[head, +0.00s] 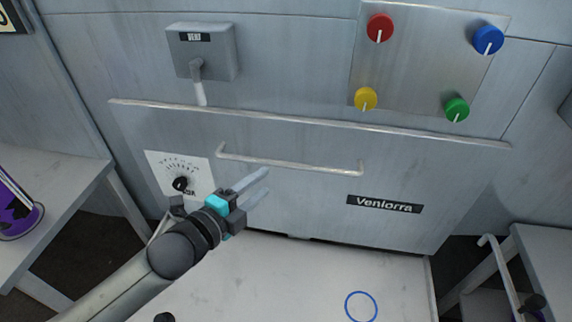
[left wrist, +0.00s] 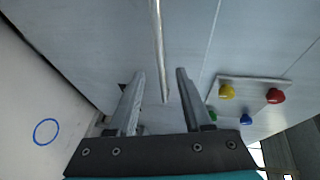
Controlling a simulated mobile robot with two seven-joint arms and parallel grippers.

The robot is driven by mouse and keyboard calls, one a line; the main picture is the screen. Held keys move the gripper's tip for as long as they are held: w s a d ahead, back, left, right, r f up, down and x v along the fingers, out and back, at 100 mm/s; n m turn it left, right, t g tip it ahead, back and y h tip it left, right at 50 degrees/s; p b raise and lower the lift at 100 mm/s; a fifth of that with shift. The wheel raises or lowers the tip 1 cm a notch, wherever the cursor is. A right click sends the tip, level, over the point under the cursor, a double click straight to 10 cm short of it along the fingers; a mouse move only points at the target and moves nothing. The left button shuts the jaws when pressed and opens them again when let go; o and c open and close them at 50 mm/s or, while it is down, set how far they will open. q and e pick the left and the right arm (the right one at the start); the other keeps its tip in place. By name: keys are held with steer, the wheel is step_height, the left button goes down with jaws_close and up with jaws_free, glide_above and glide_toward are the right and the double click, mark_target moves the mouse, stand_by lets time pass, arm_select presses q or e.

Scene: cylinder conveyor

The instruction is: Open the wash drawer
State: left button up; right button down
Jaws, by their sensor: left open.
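The wash drawer appears to be the wide grey front panel (head: 300,208) with a "Veniorra" label. A pale horizontal bar handle (head: 290,163) stands out from it. My left gripper (head: 262,184) is open and empty in front of the panel, just below the left half of the handle. In the left wrist view, a pale bar (left wrist: 158,45), likely this handle, runs down the picture between the open fingers (left wrist: 160,95). I cannot tell how far it is from the fingertips. The drawer looks shut. My right gripper is not in view.
A long rail (head: 310,122) crosses above the handle. Red (head: 380,28), blue (head: 488,39), yellow (head: 365,99) and green (head: 457,108) knobs sit upper right. A dial plate (head: 165,163) is at left, a lever box (head: 222,50) above. A white surface with a blue ring (head: 361,307) lies below.

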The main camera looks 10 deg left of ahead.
mark_target(284, 167)
arm_select(q)
steer(key=b+x, duration=0.1)
steer(key=x, duration=0.7)
steer(key=shift+w+d, duration=0.1)
steer(key=shift+b+x, duration=0.4)
steer(key=shift+x, duration=0.55)
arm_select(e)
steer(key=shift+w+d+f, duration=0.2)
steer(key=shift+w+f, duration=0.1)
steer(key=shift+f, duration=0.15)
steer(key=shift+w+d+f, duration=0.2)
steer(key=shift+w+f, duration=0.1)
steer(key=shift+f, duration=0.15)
arm_select(q)
jaws_close()
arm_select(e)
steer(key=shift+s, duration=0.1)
arm_select(q)
steer(key=shift+f, duration=0.1)
